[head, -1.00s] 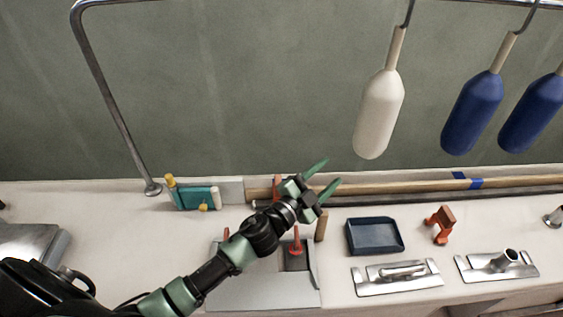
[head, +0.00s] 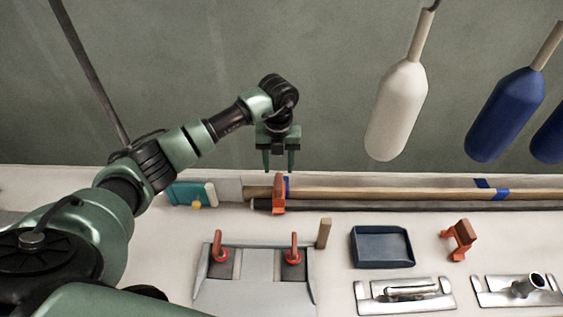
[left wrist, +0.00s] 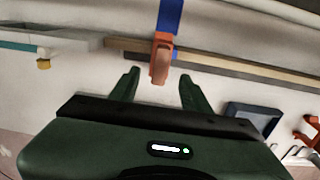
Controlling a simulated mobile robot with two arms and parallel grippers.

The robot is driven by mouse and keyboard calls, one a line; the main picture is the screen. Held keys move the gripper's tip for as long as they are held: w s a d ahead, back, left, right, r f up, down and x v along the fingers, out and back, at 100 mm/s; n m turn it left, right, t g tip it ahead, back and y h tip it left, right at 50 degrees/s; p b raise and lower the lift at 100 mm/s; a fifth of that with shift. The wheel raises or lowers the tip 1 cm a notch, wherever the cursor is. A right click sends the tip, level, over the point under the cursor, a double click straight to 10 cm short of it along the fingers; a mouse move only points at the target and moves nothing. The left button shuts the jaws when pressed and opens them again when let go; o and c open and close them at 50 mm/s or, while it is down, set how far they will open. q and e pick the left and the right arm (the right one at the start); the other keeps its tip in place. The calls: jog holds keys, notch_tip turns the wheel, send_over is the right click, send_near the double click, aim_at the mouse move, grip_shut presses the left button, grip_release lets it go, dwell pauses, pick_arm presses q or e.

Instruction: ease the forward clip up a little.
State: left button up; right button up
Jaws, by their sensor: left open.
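An orange clip (head: 279,195) sits around the wooden pole (head: 350,193) on the ledge at the back, with blue beside its upper part. In the left wrist view the clip (left wrist: 161,60) hangs just beyond my fingertips, roughly centred between them, with a blue strip (left wrist: 170,16) behind it. My left gripper (head: 278,163) points down above the clip, open and empty, with a small gap to it. It also shows open in the left wrist view (left wrist: 160,80). A second orange clip (head: 461,237) stands on the counter to the right, off the pole. My right gripper is not in view.
A dark blue tray (head: 382,265), metal fittings (head: 404,294) and a grey hatch with red latches (head: 255,272) lie on the counter in front. A teal block (head: 187,194) is left of the clip. A white fender (head: 397,110) hangs at right.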

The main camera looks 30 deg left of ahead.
aim_at(279, 179)
pick_arm(q)
notch_tip(279, 179, down, 6)
jog(key=shift+d+p, duration=0.1)
jog(key=shift+p, duration=0.5)
jog(key=shift+f, duration=0.7)
grip_shut()
jog(key=c, duration=0.8)
grip_release()
grip_shut()
jog(key=shift+w+r+p, duration=0.15)
jog(key=shift+r+p, duration=0.25)
jog(key=shift+r, duration=0.05)
jog(key=shift+r, duration=0.35)
